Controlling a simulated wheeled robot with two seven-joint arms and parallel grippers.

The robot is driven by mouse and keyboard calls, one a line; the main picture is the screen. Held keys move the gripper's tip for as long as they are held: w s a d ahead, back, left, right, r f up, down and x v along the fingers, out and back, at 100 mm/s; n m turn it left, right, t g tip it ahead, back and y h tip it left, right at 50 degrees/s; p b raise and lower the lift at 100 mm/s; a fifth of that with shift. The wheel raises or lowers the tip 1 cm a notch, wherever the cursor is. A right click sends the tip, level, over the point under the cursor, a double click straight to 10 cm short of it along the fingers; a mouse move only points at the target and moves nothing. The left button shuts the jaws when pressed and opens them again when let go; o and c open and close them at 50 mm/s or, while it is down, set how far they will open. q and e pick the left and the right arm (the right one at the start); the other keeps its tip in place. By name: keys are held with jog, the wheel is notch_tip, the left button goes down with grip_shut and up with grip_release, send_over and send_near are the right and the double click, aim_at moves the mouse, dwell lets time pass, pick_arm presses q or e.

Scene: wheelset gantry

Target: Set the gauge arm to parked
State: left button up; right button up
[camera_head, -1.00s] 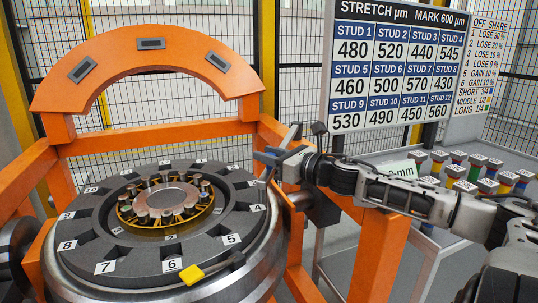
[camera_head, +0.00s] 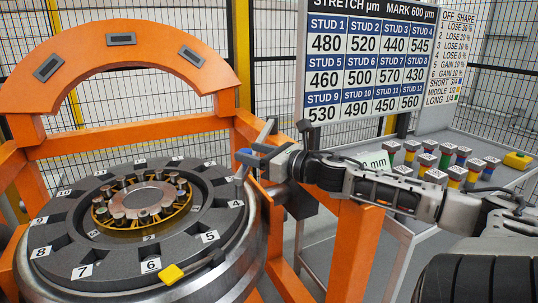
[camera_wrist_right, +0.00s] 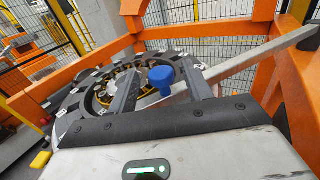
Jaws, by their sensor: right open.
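The gauge arm is a flat grey metal bar (camera_wrist_right: 262,53) with a blue knob (camera_wrist_right: 161,77), seen in the right wrist view. It reaches over the edge of the dark wheel hub (camera_head: 82,218). In the head view the blue knob (camera_head: 247,156) shows small by the orange frame's right post. My right gripper (camera_wrist_right: 160,88) is open, with one finger on each side of the blue knob; I cannot tell if they touch it. In the head view my right gripper (camera_head: 258,158) stands above the hub's right edge, near label 4. My left gripper is not in view.
An orange gantry frame (camera_head: 120,42) arches behind the hub. A yellow block (camera_head: 172,273) sits at the hub's front edge. On the right, a grey table (camera_head: 470,208) holds several colored studs and another yellow block (camera_head: 517,160). A stretch board (camera_head: 368,62) stands behind it.

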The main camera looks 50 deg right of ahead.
jog(key=s, duration=0.2)
jog(key=s+p, duration=0.1)
jog(key=shift+s+d, duration=0.35)
jog(key=shift+s, duration=0.55)
